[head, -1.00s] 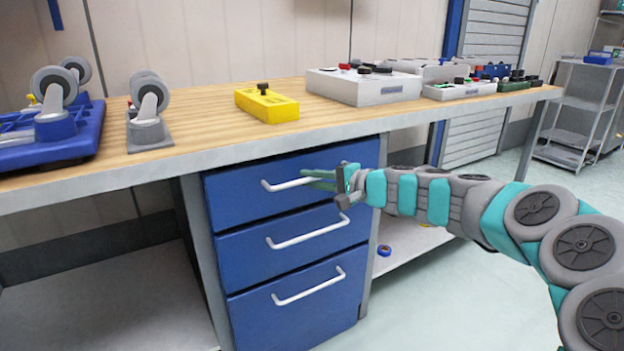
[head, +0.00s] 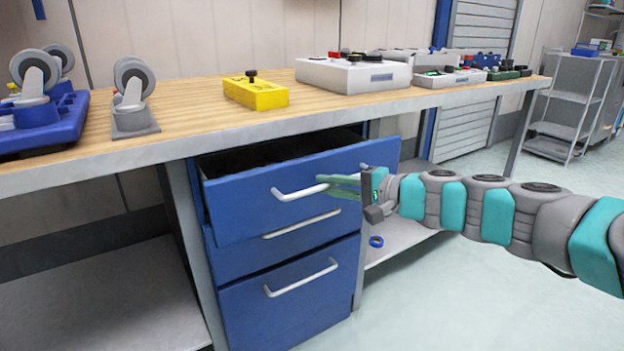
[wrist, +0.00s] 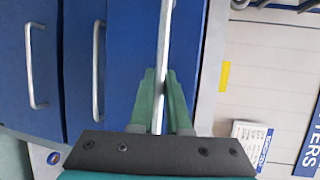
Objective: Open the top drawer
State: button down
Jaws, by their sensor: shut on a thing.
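The blue top drawer (head: 240,206) is pulled partway out from under the workbench in the head view, and its dark inside shows. Its white bar handle (head: 296,192) runs across the front. My gripper (head: 335,184) is shut on the right part of this handle. In the wrist view the green fingers (wrist: 161,100) sit on either side of the handle bar (wrist: 166,45). Part of the handle is hidden by the fingers.
Two lower blue drawers (head: 290,300) are closed. The wooden benchtop (head: 190,110) above holds a yellow box (head: 256,94), grey control boxes (head: 352,77) and casters (head: 133,95). The floor (head: 470,300) in front is clear. A blue ring (head: 376,241) lies on the lower shelf.

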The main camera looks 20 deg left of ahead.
jog(key=s+d+b, duration=0.4)
jog(key=s+d, duration=0.8)
jog(key=d, duration=0.3)
jog(key=shift+s+b, duration=0.35)
jog(key=shift+s, duration=0.05)
jog(key=c, duration=0.9)
grip_release()
jog(key=v, duration=0.7)
jog(key=shift+d, duration=0.45)
